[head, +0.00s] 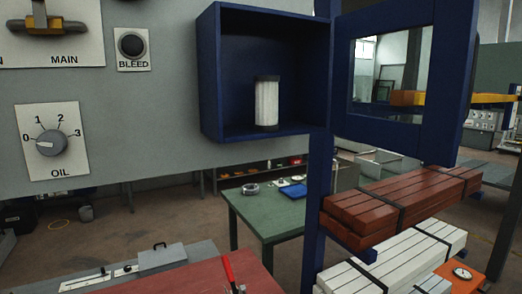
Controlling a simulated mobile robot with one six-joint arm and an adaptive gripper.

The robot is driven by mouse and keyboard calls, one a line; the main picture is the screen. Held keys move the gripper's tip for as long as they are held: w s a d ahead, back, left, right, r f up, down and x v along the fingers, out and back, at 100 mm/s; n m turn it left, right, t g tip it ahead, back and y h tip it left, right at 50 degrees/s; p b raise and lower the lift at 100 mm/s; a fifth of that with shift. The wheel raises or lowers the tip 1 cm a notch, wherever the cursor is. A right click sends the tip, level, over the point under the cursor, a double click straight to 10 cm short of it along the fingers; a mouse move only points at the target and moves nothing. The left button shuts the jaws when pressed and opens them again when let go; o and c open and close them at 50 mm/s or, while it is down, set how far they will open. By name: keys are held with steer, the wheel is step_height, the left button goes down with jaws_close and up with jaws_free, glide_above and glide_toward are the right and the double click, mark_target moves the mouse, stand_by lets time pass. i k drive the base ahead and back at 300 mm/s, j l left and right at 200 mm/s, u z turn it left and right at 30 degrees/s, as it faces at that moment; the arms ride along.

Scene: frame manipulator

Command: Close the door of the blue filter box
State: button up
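The blue filter box (213,75) is fixed on the grey panel in the upper middle of the head view. Its front is open, and a white cylindrical filter (267,103) with dark end caps stands upright inside. The box door (446,80), a thick blue frame around a clear window, stands swung wide open to the right of the box. Its top is cut off by the picture edge. My gripper is not in view.
The grey panel (180,100) carries a BLEED button (132,45), an OIL dial (52,142) and a MAIN handle (48,22). Below are a green table (265,210) and strapped stacks of red (400,200) and white bars (400,262). A blue post (318,200) stands below the box.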

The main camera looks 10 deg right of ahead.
mark_target(456, 38)
steer(key=l+u, duration=0.2)
steer(key=l, duration=0.2)
steer(key=k+l+u, duration=0.15)
steer(key=l, duration=0.25)
steer(key=k+l+u, duration=0.2)
steer(key=l, duration=0.2)
steer(key=k+l+u, duration=0.2)
steer(key=l, duration=0.15)
steer(key=l+u, duration=0.15)
steer(key=l, duration=0.25)
steer(key=k+l+u, duration=0.2)
steer(key=k+l, duration=0.15)
steer(key=k+l+u, duration=0.1)
steer(key=l, duration=0.25)
steer(key=k, duration=0.05)
